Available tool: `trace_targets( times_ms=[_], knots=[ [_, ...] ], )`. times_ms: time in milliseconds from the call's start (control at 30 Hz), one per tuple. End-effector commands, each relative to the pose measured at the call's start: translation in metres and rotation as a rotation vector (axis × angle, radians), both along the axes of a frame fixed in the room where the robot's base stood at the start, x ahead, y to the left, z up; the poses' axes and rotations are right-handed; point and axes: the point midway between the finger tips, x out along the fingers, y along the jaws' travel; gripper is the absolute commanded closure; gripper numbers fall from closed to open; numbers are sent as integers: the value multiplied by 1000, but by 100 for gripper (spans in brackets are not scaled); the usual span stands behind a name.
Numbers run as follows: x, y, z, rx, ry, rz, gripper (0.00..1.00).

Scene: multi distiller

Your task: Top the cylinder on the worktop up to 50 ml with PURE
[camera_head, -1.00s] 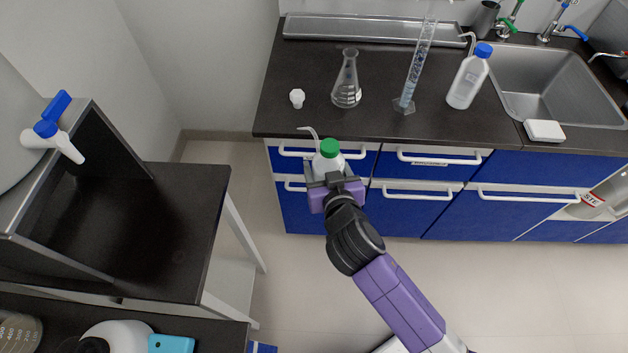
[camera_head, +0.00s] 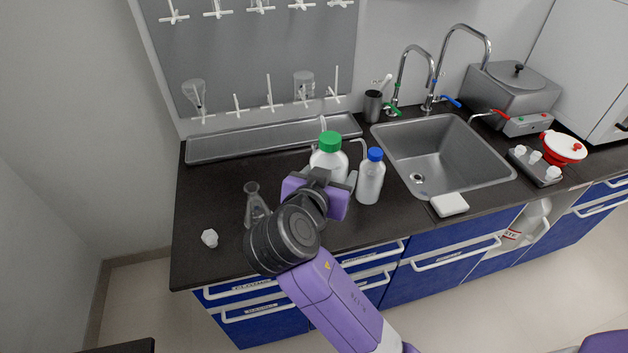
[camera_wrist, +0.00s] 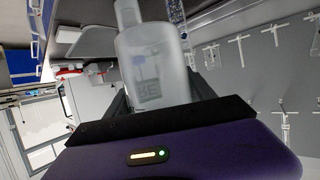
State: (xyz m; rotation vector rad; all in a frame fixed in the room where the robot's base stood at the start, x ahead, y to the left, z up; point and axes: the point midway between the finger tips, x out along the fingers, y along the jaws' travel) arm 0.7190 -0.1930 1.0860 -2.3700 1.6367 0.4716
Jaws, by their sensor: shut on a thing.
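My gripper (camera_head: 325,180) is shut on a translucent white wash bottle with a green cap (camera_head: 329,158), held upright over the worktop. The bottle fills the upper middle of the wrist view (camera_wrist: 155,65), with a dark, partly readable label. A second wash bottle with a blue cap (camera_head: 370,182) stands on the worktop just right of my gripper. The measuring cylinder is mostly hidden behind the held bottle in the head view. A clear, marked tube that looks like it shows in the wrist view (camera_wrist: 178,14) beside the bottle. Its liquid level cannot be read.
A conical flask (camera_head: 254,203) stands left of my gripper, partly covered by my arm. A small white item (camera_head: 209,238) lies farther left. A metal tray (camera_head: 225,148) runs along the back under a peg board. The sink (camera_head: 465,165) and a white block (camera_head: 449,204) are right.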

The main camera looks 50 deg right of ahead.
Motion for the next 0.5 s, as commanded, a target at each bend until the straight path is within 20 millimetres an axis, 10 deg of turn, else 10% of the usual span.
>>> trace_targets(
  times_ms=[500],
  knots=[
    [-3, -2, -18, -1, 0, -17, 60]
  ],
)
